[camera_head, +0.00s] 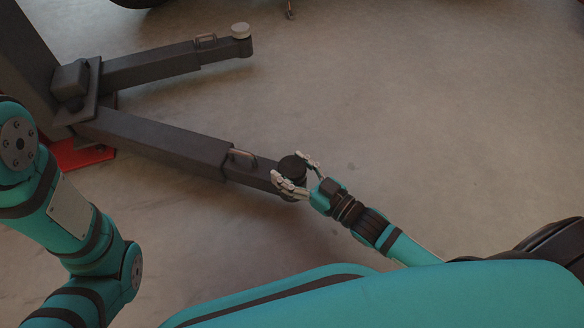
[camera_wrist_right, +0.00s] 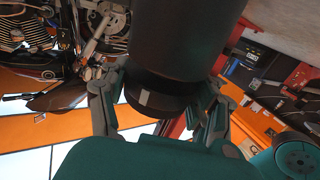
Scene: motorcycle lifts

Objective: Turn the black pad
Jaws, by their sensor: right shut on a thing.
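The black pad (camera_head: 293,166) is a round black cylinder at the end of the nearer dark lift arm (camera_head: 170,145). My right gripper (camera_head: 299,172) has its fingers on both sides of the pad and is shut on it. In the right wrist view the pad (camera_wrist_right: 185,50) fills the upper middle, large and dark, with a small grey mark on its lower band. The right gripper's fingers (camera_wrist_right: 160,105) show on its left and right sides there. My left arm shows at the left edge of the head view, but its gripper is out of view.
A dark post stands at the upper left above a red base (camera_head: 80,153). The concrete floor (camera_head: 420,110) to the right is clear.

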